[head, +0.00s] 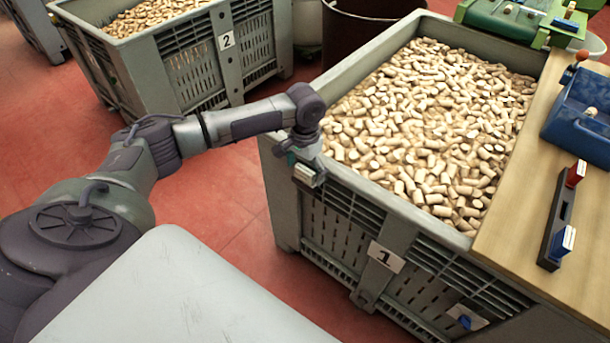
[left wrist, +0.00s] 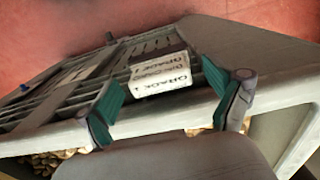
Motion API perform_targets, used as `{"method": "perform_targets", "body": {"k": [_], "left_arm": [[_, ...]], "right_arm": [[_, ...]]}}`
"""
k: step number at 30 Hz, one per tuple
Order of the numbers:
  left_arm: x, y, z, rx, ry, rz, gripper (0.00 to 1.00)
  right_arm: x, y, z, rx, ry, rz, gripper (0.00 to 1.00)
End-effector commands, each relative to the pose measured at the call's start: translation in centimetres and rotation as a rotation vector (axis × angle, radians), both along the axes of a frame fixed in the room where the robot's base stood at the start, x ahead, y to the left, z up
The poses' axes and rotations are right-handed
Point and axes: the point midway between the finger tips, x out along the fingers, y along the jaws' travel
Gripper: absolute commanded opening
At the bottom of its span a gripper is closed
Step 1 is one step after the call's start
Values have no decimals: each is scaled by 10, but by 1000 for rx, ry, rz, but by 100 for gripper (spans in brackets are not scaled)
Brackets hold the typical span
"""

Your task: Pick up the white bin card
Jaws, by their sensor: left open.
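The white bin card (left wrist: 160,76), with dark "GRADE" lettering, is on the outer side of the grey bin's (left wrist: 55,140) rim in the left wrist view. In the head view, a small pale piece of it (head: 305,176) shows just below my left gripper (head: 304,157), at the near left part of the rim of bin 1 (head: 345,183). My left gripper is open in the left wrist view (left wrist: 166,94), with one green-padded finger on each side of the card. I cannot tell whether the pads touch it. My right gripper is not in view.
Bin 1 is full of corks (head: 430,130). A wooden table (head: 515,215) at the right holds a blue device (head: 580,115) and a dark holder (head: 556,225) with small red and blue items. Bin 2 (head: 180,70) stands behind. Red floor (head: 220,200) lies clear between the bins.

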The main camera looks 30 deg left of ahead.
Motion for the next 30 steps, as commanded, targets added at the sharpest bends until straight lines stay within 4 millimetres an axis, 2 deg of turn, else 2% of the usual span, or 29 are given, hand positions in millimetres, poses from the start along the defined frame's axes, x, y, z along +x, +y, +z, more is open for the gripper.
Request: {"method": "perform_targets", "body": {"k": [2, 12, 19, 22, 30], "left_arm": [[0, 0, 0, 0, 0, 0, 92], [0, 0, 1, 0, 0, 0, 35], [0, 0, 1, 0, 0, 0, 35], [1, 0, 9, -1, -2, 1, 35], [1, 0, 60, -1, -4, 1, 35]], "right_arm": [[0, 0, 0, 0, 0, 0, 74], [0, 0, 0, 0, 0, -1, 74], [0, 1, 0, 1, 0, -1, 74], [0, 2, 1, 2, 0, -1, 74], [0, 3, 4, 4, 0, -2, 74]]}}
